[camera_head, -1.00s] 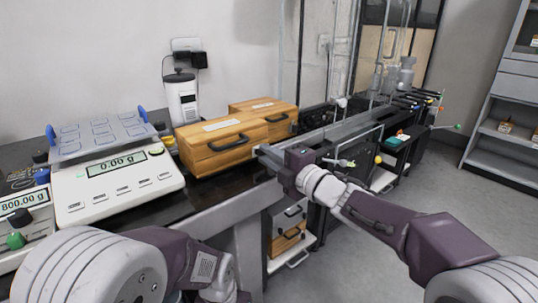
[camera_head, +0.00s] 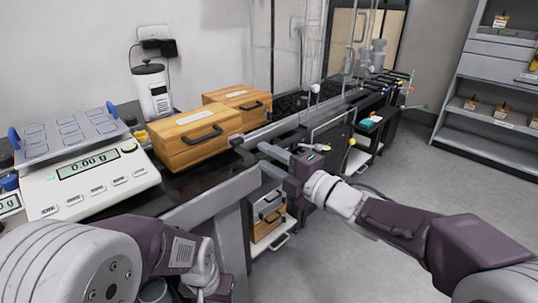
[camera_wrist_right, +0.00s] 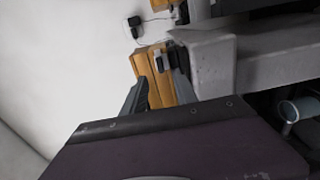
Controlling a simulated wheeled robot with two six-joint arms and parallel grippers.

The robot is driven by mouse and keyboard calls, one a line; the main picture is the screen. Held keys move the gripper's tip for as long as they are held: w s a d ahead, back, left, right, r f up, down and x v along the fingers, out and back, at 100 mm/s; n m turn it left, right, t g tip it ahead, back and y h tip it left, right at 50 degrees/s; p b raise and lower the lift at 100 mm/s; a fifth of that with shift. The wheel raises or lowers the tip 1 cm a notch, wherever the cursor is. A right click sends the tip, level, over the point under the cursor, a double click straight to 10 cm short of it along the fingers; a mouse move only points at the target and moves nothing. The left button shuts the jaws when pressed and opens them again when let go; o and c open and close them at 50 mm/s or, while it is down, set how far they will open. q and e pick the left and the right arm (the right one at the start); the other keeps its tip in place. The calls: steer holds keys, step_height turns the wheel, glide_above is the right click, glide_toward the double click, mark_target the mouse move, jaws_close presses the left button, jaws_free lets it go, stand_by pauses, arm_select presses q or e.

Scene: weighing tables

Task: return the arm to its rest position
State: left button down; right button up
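My right gripper (camera_head: 250,144) is in the head view, over the edge of the counter just right of the front wooden box. It also shows in the right wrist view (camera_wrist_right: 158,72), where its two fingers stand apart with nothing between them. It is open and empty. My left arm is folded low at the bottom left of the head view. Only part of what seems to be the left gripper's body (camera_head: 227,287) shows at the bottom edge, and its fingers are out of frame.
A front wooden box (camera_head: 190,150) and a rear wooden box (camera_head: 237,97) stand on the dark counter. A white scale (camera_head: 95,182) reads 0.00 g at the left. Rails and glass panels run behind the right gripper. Open floor (camera_head: 420,180) lies to the right, before grey shelves (camera_head: 495,125).

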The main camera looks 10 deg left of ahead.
steer(key=shift+s+d, duration=0.15)
steer(key=shift+d, duration=0.1)
steer(key=w+d+f+m+t+h+p, duration=0.1)
steer(key=w+d+f+m+h, duration=0.1)
steer(key=d+f+m+h, duration=0.3)
steer(key=w+d+f+m+t+h+p, duration=0.1)
steer(key=w+d+m+t+h, duration=0.15)
steer(key=d, duration=0.45)
steer(key=s+d+f+m+g+h, duration=0.2)
steer(key=d+f+m, duration=0.3)
steer(key=f, duration=0.1)
steer(key=s+d+f+m+g+h, duration=0.2)
steer(key=d+f+m+h, duration=0.15)
steer(key=f, duration=0.25)
steer(key=s+d+f+m+g+h, duration=0.1)
steer(key=s+d+f+m+g, duration=0.1)
steer(key=s+f+m+g, duration=0.6)
steer(key=s+d+f+m+g, duration=0.15)
steer(key=s+f+m, duration=0.25)
steer(key=s, duration=0.7)
step_height(320, 180, up, 38)
steer(key=p, duration=3.8)
steer(key=shift+d+r, duration=0.2)
steer(key=shift+r, duration=0.05)
